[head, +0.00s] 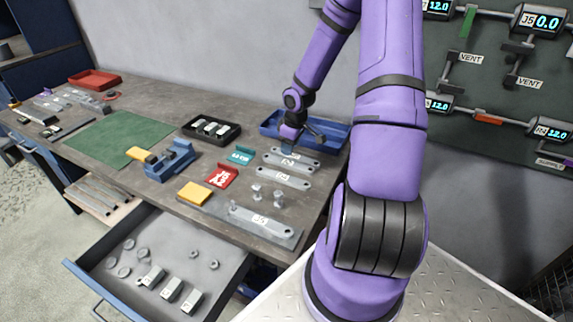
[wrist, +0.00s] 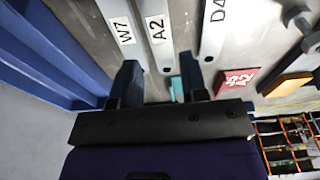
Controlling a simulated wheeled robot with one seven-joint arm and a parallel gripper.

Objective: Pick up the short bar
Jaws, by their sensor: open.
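Three flat grey bars with white labels lie side by side on the bench. In the wrist view they are the bar marked W7 (wrist: 117,18), the bar marked A2 (wrist: 155,12) and the bar marked D4 (wrist: 211,38). I cannot tell which is the short bar. My gripper (wrist: 160,76) is open and empty, its fingers on either side of the near end of the A2 bar. In the head view my gripper (head: 288,147) is over the bars, by the blue tray. It partly hides the farthest bar; the nearest bar (head: 294,182) shows fully.
The blue tray (head: 334,137) stands close behind the bars. A teal block (head: 240,156), a red block (head: 222,175) and metal bolts (head: 278,199) lie near. A larger bar (head: 262,221) lies at the front edge, above an open drawer (head: 226,281).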

